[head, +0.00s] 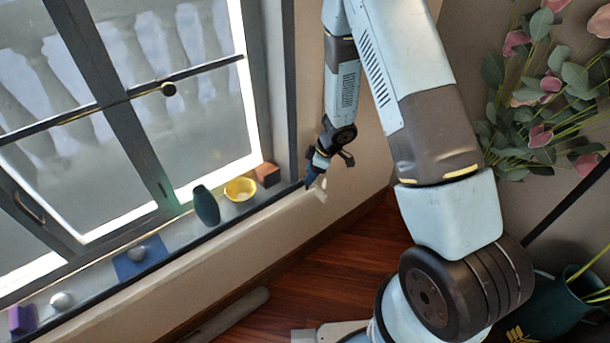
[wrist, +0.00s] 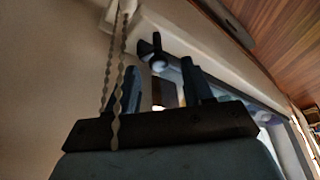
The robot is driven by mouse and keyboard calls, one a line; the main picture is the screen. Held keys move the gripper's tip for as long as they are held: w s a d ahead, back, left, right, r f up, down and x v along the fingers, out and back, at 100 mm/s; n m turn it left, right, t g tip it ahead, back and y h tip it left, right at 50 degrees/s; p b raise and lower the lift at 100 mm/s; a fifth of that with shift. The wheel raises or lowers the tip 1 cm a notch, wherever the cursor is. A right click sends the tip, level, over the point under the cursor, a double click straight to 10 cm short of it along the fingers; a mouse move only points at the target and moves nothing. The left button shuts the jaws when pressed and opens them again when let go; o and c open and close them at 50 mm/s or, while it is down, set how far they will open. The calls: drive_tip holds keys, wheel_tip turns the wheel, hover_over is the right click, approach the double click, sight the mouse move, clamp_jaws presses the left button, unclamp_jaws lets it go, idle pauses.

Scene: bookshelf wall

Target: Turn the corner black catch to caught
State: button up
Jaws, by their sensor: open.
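A small black catch (wrist: 152,46) with a crosswise lever shows in the wrist view, beyond my fingertips at the near end of the sill; its exact setting is too dark to read. In the head view I cannot pick it out beside my gripper. My gripper (wrist: 158,84) is open, with its two dark fingers apart and nothing seen held between them. In the head view my gripper (head: 313,174) is at the right end of the window sill, by the corner of the wall; its fingertips are small there. I cannot tell whether it touches the catch.
Two beaded cords (wrist: 117,85) hang across the left finger in the wrist view. On the sill stand a brown block (head: 267,174), a yellow bowl (head: 240,189), a green vase (head: 206,206), a blue mat (head: 125,267) and a purple block (head: 21,319). A leafy plant (head: 550,110) is at right.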

drive_tip(key=shift+a+f, duration=0.25)
drive_tip(key=shift+f, duration=0.35)
clamp_jaws()
